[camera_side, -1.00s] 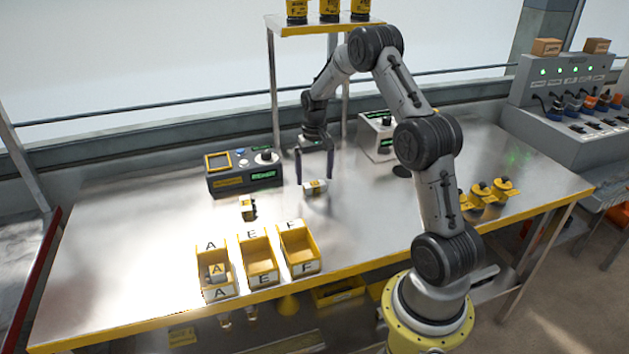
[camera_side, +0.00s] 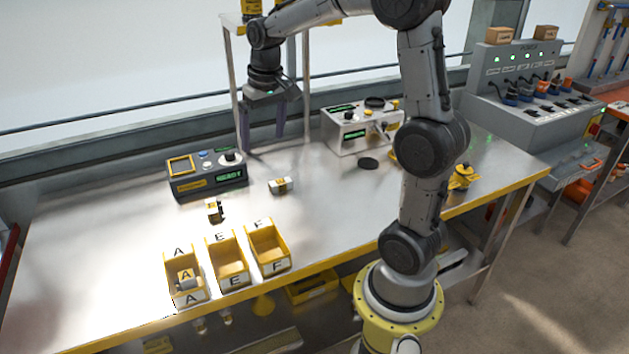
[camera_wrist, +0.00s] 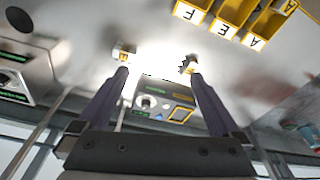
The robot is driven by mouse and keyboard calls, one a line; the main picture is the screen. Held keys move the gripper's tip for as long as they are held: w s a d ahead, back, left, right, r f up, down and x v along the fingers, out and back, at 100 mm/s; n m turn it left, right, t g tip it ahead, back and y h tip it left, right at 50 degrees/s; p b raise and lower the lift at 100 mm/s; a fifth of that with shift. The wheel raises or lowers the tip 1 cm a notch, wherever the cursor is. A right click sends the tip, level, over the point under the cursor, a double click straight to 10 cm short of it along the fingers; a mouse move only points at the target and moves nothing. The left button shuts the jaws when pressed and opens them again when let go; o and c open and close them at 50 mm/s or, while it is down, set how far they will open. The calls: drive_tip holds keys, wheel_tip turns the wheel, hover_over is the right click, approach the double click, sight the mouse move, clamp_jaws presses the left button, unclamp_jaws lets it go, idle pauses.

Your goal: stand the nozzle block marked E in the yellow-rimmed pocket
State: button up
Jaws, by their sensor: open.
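My gripper (camera_side: 263,143) is open and empty, raised above the back of the bench. One small white-and-yellow nozzle block (camera_side: 281,185) lies on the bench below and a little right of it. Another block (camera_side: 214,210) is in front of the dark control box. Both blocks also show in the wrist view, one near the left fingertip (camera_wrist: 124,53) and one near the right (camera_wrist: 187,65). I cannot read the letter on either. The yellow-rimmed pocket (camera_side: 180,166) is on the left top of the control box and looks empty. A block marked A (camera_side: 185,277) sits in bin A.
Yellow bins A (camera_side: 171,265), E (camera_side: 228,262) and F (camera_side: 268,246) stand at the front edge; E and F look empty. The dark control box (camera_side: 207,177) has a knob and green display. A pale instrument box (camera_side: 362,128) stands at the back right.

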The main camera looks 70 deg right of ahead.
drive_tip(key=s+a+r+n+t, duration=0.1)
drive_tip(key=s+a+n+t, duration=0.2)
drive_tip(key=s+a, duration=1.3)
drive_tip(key=s+n, duration=0.2)
drive_tip(key=n, duration=0.1)
drive_tip(key=shift+s+r+t+y, duration=0.15)
drive_tip(key=shift+t+y, duration=0.25)
drive_tip(key=shift+a, duration=0.1)
